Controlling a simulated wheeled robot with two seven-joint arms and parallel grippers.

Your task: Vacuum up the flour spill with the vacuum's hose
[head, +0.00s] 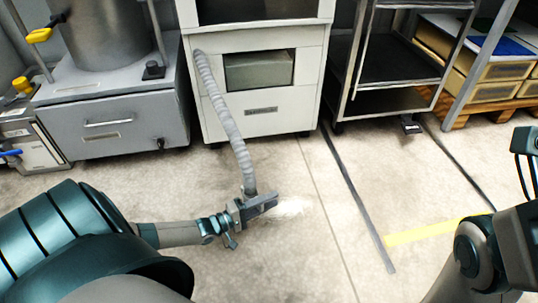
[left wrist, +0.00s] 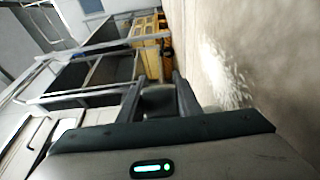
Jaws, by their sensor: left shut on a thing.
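A pale flour spill (head: 290,208) lies on the concrete floor, just right of the hose's nozzle. It also shows as a white patch in the left wrist view (left wrist: 226,75). The grey ribbed hose (head: 226,120) runs down from the white vacuum cabinet (head: 262,124) to a dark grey nozzle (head: 261,205) at the spill's left edge. My left gripper (head: 236,213) is shut on the hose's nozzle end, low over the floor. Whether the nozzle touches the floor I cannot tell. My right arm shows at the right edge of the head view; its gripper is out of view.
A grey machine (head: 112,115) stands left of the cabinet. A wheeled metal rack (head: 395,100) and shelves with yellow bins (head: 495,72) stand to the right. A dark strip (head: 358,205) and yellow tape (head: 430,231) mark the floor. The floor around the spill is clear.

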